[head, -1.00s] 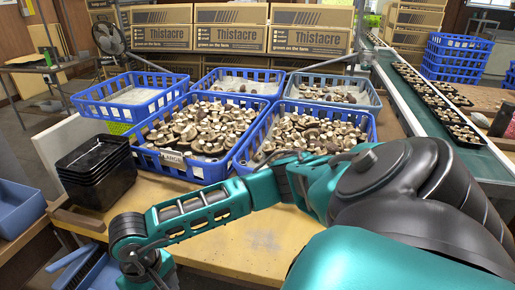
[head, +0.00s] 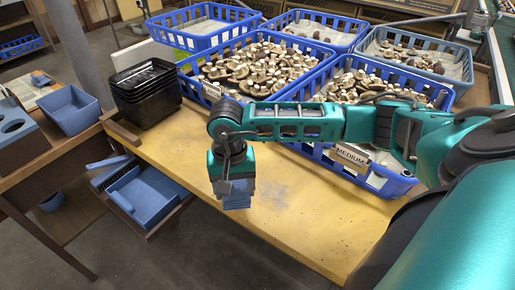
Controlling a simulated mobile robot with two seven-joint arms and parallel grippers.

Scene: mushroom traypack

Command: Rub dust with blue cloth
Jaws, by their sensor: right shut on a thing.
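My right gripper (head: 234,183) hangs pointing down over the yellow table (head: 300,235), left of the mushroom crates. It is shut on the blue cloth (head: 237,198), which shows as a folded blue bundle below the fingers. Whether the cloth touches the tabletop I cannot tell. A faint grey patch of dust (head: 277,193) lies on the table just right of the cloth. My left gripper is out of view.
Blue crates of mushrooms (head: 345,160) stand along the back of the table, behind my arm. Stacked black trays (head: 147,92) sit at the left. A blue dustpan (head: 148,196) and brush (head: 108,172) lie on a lower shelf. The table's front middle is clear.

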